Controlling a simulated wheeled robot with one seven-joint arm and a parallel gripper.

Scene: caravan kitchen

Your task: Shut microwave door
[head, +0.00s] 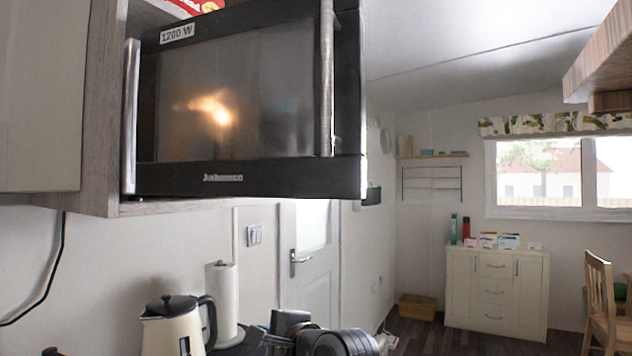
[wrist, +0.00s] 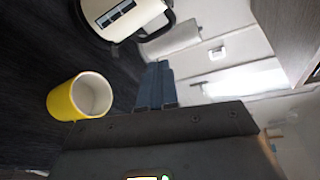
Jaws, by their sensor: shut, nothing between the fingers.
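The microwave (head: 235,95) is black and sits in an overhead cabinet in the head view. Its dark glass front faces me, with a light patch shining in it. An upright silver handle (head: 327,80) is on the right part of the front. The right end of the front stands out from the cabinet. I cannot tell how wide the door gap is, as the inside is hidden. My gripper (wrist: 158,67) is shut and empty in the wrist view, its fingers close together. It is near counter height, below the microwave and apart from its door.
A cream kettle (head: 173,325) and a paper towel roll (head: 221,295) stand on the counter below the microwave. A yellow mug (wrist: 65,99) shows in the wrist view. A white door (head: 308,255) and a drawer cabinet (head: 497,285) are farther back. Open air lies right of the microwave.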

